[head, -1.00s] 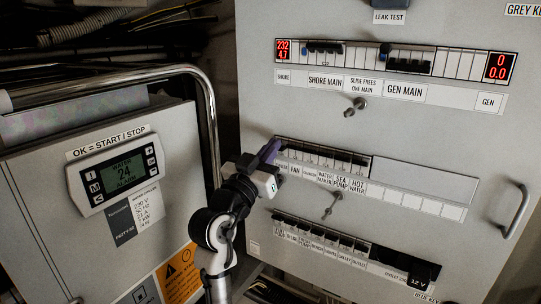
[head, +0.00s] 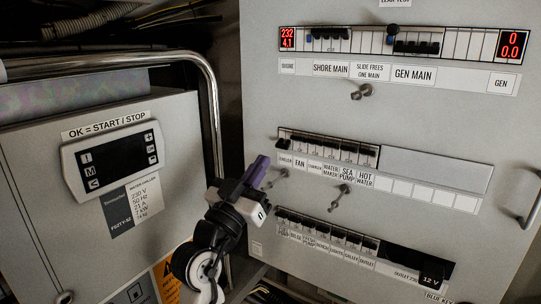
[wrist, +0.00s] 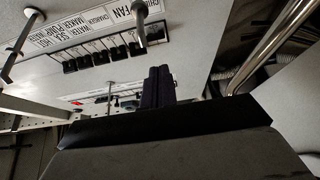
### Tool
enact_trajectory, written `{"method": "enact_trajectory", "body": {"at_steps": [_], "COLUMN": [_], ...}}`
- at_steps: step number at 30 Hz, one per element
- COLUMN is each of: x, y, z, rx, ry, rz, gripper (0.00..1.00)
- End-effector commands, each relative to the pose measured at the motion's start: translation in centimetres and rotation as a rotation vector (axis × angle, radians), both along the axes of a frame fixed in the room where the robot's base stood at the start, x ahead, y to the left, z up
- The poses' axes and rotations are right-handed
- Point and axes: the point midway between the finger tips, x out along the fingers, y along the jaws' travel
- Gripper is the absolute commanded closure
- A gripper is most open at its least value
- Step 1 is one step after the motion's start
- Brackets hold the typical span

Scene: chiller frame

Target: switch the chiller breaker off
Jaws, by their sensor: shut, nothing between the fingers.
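The chiller breaker (head: 283,141) is the leftmost black toggle in the middle breaker row of the grey panel. Its label (head: 284,160) is below it. The toggle seems to sit low in its slot, but it is too small to be sure. My gripper (head: 259,170) is shut and empty, with purple-looking fingers left of and below that toggle, apart from it. In the wrist view the dark fingers (wrist: 158,86) are together, pointing at the panel. The chiller control display (head: 122,159) is dark.
Metal latches (head: 341,196) stick out below the middle row, and another (head: 362,91) below the top row. A lower breaker row (head: 325,232) lies beneath. A bent chrome rail (head: 207,100) stands at left, beside the chiller box (head: 110,225).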

Motion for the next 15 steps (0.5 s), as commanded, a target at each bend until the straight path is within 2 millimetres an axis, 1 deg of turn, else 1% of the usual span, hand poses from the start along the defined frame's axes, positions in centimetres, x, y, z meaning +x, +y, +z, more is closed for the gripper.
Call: {"method": "enact_trajectory", "body": {"at_steps": [1, 7, 12, 15], "x": [-0.9, -3.9, -5.2, -5.5], "y": [0.6, 2.3, 3.0, 3.2], "z": [-1.0, -2.7, -3.5, -3.6], "rx": [0.000, -0.001, 0.000, 0.000], "ry": [0.001, 0.002, 0.000, 0.001], "rz": [0.004, 0.001, 0.001, -0.001], "gripper": [1.00, 1.00, 1.00, 1.00]}}
